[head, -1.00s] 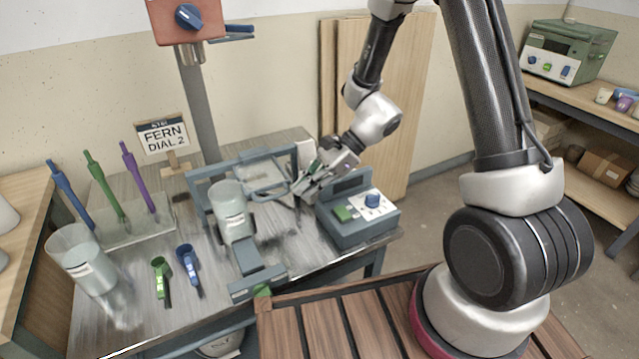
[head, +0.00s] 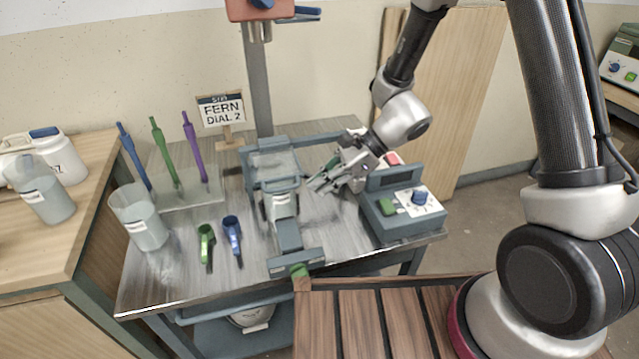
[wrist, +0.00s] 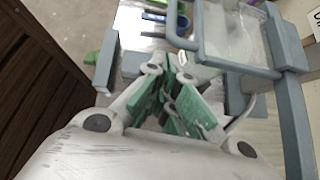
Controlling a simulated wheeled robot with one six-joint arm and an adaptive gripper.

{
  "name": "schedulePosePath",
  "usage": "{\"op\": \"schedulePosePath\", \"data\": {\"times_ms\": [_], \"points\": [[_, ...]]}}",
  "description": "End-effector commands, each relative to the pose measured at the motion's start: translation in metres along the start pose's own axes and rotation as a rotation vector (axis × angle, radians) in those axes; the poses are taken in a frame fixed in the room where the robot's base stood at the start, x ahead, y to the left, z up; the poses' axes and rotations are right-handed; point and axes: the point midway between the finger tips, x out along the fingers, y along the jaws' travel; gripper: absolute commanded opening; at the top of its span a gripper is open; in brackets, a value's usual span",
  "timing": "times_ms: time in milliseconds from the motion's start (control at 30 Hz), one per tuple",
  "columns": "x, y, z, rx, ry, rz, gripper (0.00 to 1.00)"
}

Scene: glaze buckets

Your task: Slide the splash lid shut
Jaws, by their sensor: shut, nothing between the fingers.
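The splash lid (head: 273,166) is a clear pane in a grey frame. It lies over the bucket stand, above the grey-white bucket (head: 281,206), and hides most of the bucket's mouth. In the wrist view the lid (wrist: 235,38) is at upper right, with its grey bar (wrist: 200,52) toward my gripper. My gripper (head: 318,185) is just right of the lid in the head view. It is shut and empty, its green-padded fingers (wrist: 178,75) together by the bar. I cannot tell whether they touch it.
A control box (head: 400,212) with a green button and blue knob stands right of my gripper. Green (head: 206,243) and blue (head: 232,238) scoops and a clear bucket (head: 139,217) are on the left. A sign (head: 221,110) reads FERN DIAL 2.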

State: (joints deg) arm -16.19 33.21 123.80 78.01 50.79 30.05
Motion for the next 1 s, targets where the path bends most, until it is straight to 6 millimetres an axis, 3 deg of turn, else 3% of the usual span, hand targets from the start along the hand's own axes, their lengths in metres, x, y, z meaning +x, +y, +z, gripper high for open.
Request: {"op": "schedulePosePath", "data": {"times_ms": [133,300,500,867,1000], "points": [[-0.016,-0.008,-0.019,0.0,0.002,-0.003,0.0],[-0.061,-0.008,-0.016,-0.004,0.003,-0.005,0.0],[-0.098,-0.007,-0.017,-0.002,0.003,-0.004,0.0],[-0.113,-0.006,-0.018,-0.066,0.009,0.004,0.0],[-0.122,0.029,-0.045,-0.275,0.08,0.131,0.0]]}}
